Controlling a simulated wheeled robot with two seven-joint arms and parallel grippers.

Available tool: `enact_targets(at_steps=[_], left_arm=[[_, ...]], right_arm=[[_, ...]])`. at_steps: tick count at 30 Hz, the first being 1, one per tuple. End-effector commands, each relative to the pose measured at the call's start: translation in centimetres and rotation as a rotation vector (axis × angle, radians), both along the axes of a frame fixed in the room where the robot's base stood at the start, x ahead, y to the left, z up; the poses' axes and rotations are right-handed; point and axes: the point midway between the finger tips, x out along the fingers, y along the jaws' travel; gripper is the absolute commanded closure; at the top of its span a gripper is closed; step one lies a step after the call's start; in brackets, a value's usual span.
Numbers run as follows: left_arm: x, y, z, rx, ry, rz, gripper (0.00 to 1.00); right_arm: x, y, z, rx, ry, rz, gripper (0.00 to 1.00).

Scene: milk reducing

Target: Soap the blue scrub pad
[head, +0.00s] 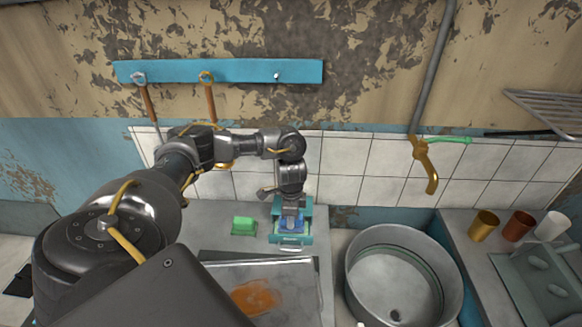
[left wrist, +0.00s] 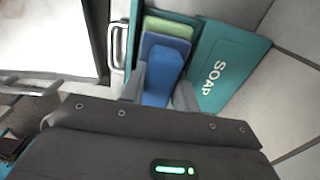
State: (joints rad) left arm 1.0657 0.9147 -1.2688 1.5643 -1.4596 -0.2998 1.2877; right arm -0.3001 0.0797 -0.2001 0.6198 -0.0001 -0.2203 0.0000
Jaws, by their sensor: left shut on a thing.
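The blue scrub pad (head: 291,222) is between the fingers of my left gripper (head: 291,208), which is shut on it. In the left wrist view the blue pad (left wrist: 162,68) stands out between the two grey fingertips (left wrist: 160,88). The teal soap box (head: 290,239) is open under the gripper, and its lid (left wrist: 226,70) reads SOAP. A pale green block (left wrist: 168,27) lies in the box beyond the pad. The pad is over or in the box; whether it touches the green block I cannot tell. My right gripper is not in view.
A green sponge (head: 243,226) lies on the counter left of the soap box. A metal tray with an orange stain (head: 256,297) is in front. A round metal basin (head: 402,242) stands to the right, with cups (head: 484,226) beyond it.

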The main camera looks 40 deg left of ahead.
Motion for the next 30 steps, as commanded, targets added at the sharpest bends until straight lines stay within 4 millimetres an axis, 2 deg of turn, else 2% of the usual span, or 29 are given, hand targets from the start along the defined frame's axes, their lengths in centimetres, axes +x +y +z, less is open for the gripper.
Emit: enact_targets(at_steps=[30], left_arm=[[0.02, -0.01, -0.77, 0.0, 0.0, 0.0, 0.88]], right_arm=[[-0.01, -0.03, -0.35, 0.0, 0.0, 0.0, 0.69]])
